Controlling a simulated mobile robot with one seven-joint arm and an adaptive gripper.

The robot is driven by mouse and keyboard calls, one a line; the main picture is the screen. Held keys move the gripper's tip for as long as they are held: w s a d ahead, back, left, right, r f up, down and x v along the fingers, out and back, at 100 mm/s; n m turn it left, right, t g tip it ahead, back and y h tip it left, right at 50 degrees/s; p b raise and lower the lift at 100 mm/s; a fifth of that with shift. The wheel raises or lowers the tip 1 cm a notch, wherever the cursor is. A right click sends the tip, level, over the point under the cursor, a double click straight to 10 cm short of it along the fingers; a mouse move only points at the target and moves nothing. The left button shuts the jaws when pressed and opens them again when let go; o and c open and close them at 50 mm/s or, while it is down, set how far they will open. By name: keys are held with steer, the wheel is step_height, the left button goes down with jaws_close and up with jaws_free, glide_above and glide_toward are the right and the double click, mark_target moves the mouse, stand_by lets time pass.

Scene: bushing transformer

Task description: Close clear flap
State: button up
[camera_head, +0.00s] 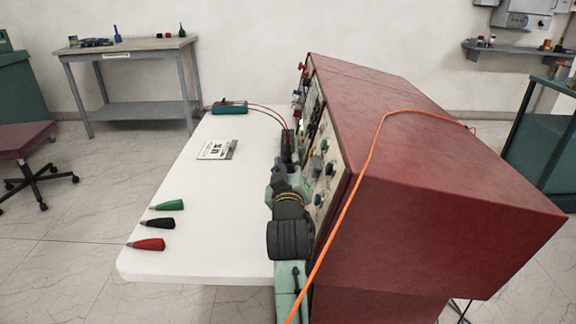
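The red cabinet (440,175) stands at the right, and its control panel (328,165) faces left, seen at a steep angle. I cannot make out the clear flap on this panel; it is too small or hidden behind my arm. My gripper (288,147) is at the far end of my arm, close to the panel's face above the white table. The fingers look dark and small, so I cannot tell whether they are open or shut, or whether they touch anything.
The white table (190,235) bears green (168,206), black (158,223) and red (148,244) cone-tipped pieces, a printed card (217,150) and a teal meter (230,107) with leads. An orange cable (366,165) crosses the cabinet. The table's middle is clear.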

steer(key=s, duration=0.7)
steer(key=shift+s, duration=0.25)
